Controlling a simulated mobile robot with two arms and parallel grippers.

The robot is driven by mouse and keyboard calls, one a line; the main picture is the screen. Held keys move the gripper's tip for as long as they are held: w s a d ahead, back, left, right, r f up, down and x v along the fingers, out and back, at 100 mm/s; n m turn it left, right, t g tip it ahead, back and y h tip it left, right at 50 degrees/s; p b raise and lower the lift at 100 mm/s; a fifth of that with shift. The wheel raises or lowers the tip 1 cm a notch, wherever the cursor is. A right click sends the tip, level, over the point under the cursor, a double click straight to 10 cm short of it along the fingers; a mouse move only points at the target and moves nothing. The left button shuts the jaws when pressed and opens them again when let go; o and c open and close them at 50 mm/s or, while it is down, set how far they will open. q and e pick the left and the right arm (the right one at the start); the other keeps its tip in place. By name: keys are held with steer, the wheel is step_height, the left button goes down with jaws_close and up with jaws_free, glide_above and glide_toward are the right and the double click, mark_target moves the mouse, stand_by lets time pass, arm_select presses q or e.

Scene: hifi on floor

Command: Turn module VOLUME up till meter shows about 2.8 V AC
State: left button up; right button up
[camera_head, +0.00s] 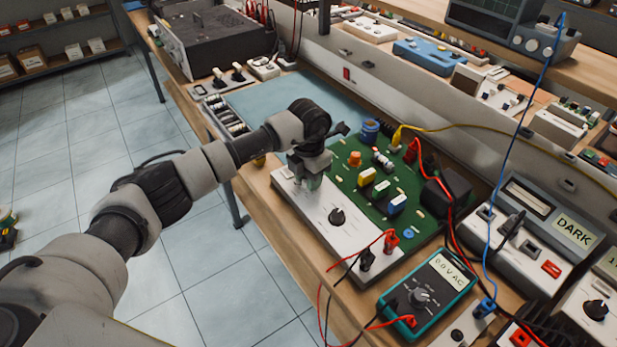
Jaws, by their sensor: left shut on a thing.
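The module has a green circuit board (405,222) and a white front panel (300,208) on the bench. I cannot read a VOLUME label. The teal meter (461,277) lies at the front right, and its display seems to read 0.0 V AC. Red and black leads run from panel sockets (391,240) toward it. My right gripper is out of view.
A grey instrument (527,191) reading DARK stands right of the board. A black box (446,190) sits at the board's right edge. Blue, yellow and red wires cross the right side. A pale blue mat (290,98) behind the arm has free room.

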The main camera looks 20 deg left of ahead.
arm_select(q)
steer(key=m+b, duration=0.3)
steer(key=shift+f+m, duration=0.1)
steer(key=shift+m, duration=0.2)
steer(key=m+b, duration=0.3)
steer(key=m, duration=0.1)
steer(key=shift+m, duration=0.3)
steer(key=m+b, duration=0.2)
steer(key=m, duration=0.1)
steer(key=shift+m, duration=0.3)
steer(key=m+b, duration=0.2)
steer(key=m, duration=0.2)
steer(key=shift+m, duration=0.9)
steer(key=shift+r+m+b, duration=0.2)
steer(key=shift+m+b, duration=0.3)
steer(key=shift+m, duration=0.3)
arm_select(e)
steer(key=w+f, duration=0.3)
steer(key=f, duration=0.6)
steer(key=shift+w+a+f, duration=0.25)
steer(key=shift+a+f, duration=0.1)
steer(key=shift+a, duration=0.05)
arm_select(q)
steer(key=o, duration=0.9)
